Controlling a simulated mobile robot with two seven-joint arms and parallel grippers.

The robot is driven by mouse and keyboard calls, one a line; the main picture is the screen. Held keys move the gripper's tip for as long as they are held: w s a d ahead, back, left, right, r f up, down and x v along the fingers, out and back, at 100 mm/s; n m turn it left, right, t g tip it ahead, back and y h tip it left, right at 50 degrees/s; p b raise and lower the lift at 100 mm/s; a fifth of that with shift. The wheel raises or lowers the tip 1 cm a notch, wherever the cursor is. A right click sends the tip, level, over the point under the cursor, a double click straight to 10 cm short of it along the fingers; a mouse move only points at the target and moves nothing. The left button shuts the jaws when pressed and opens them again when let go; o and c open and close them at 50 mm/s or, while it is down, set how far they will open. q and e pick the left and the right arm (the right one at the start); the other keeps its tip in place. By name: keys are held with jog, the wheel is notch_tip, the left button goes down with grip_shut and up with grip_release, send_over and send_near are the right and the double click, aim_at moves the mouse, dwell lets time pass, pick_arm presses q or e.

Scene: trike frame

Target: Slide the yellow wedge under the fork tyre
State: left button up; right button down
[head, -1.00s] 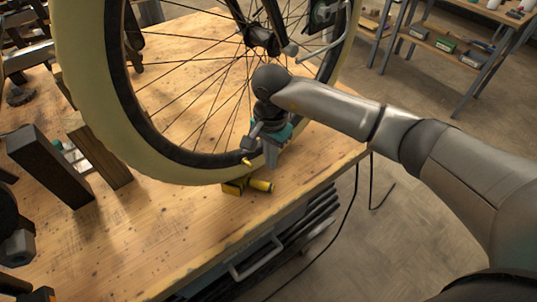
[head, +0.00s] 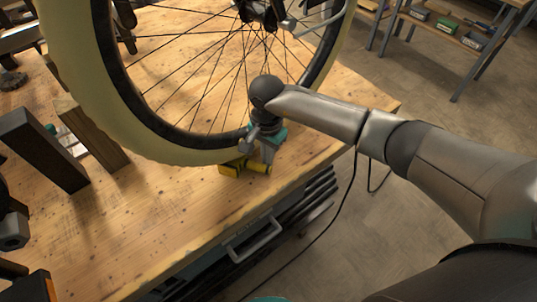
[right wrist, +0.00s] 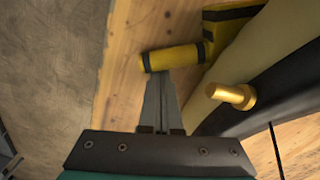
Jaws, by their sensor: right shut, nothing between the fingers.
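The yellow wedge (head: 231,169) with black bands lies on the bench at the lower edge of the big cream-walled tyre (head: 110,105). In the right wrist view, the wedge body (right wrist: 232,28) lies beside the tyre (right wrist: 265,45), and its round yellow handle (right wrist: 175,57) points away from it. How far the wedge reaches under the tyre is hidden. My right gripper (head: 267,160) is shut and empty, its fingertips (right wrist: 160,78) right at the handle; I cannot tell whether they touch. My left gripper is not in view.
The wooden bench (head: 150,225) is bare in front of the wheel; its edge is close to the right of my gripper. A gold valve stub (right wrist: 236,96) sticks out beside my fingers. Spokes rise behind my wrist. Dark and wooden blocks (head: 92,135) stand at left.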

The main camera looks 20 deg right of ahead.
jog(key=shift+s+a, duration=0.4)
jog(key=shift+a, duration=0.1)
pick_arm(q)
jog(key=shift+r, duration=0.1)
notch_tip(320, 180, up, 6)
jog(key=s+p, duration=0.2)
jog(key=p, duration=0.4)
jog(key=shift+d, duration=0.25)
pick_arm(e)
notch_tip(320, 180, up, 10)
